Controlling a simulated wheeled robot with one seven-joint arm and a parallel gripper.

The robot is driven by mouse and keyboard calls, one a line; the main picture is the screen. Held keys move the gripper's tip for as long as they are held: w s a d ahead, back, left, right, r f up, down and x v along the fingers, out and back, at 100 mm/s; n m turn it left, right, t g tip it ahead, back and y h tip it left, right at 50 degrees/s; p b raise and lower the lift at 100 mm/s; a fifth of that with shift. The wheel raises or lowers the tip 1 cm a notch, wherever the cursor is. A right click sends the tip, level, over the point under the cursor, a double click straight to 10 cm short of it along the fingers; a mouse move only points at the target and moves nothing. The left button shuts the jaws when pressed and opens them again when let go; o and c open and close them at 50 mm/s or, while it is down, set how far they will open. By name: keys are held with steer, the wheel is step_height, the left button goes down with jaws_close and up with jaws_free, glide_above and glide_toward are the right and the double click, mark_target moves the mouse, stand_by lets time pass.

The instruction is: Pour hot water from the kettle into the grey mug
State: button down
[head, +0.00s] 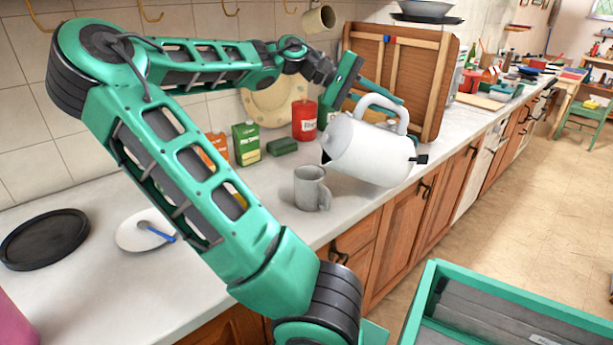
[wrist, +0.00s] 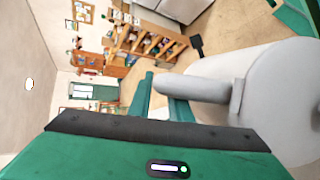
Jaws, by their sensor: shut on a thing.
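My gripper (head: 378,98) is shut on the kettle's handle (head: 388,106); the fingers show on the handle in the wrist view (wrist: 160,98). The grey mug (head: 309,187) stands upright on the counter, below and left of the kettle. No stream of water is visible, and the inside of the mug cannot be made out.
A red canister (head: 304,120), a green carton (head: 246,143) and a dark green block (head: 282,146) stand behind the mug. A white plate (head: 130,236) and black round tray (head: 45,240) lie at left.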

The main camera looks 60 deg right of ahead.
mark_target(410, 116)
steer(key=shift+s+d+f+n+t+y, duration=0.2)
steer(key=shift+s+d+f+t+y, duration=0.1)
steer(key=shift+s+d+t+y, duration=0.3)
steer(key=shift+s+d+f+n+t+y, duration=0.2)
steer(key=shift+s+d+f+t+y, duration=0.15)
steer(key=shift+s+d+t, duration=0.4)
steer(key=shift+w, duration=0.15)
steer(key=shift+d, duration=0.1)
steer(key=shift+s+d+f+n+t+y, duration=0.4)
steer(key=shift+s+d+f+t+y, duration=0.55)
steer(key=shift+s+d+f+y, duration=0.3)
step_height(410, 116, down, 8)
steer(key=s+d+n+t+y+b, duration=0.1)
steer(key=s+d+t+y, duration=0.1)
steer(key=t+y, duration=0.1)
steer(key=shift+d+r+t+y, duration=0.25)
steer(key=shift+d+t+y, duration=0.05)
steer(key=shift+d, duration=0.1)
steer(key=shift+s+f, duration=0.1)
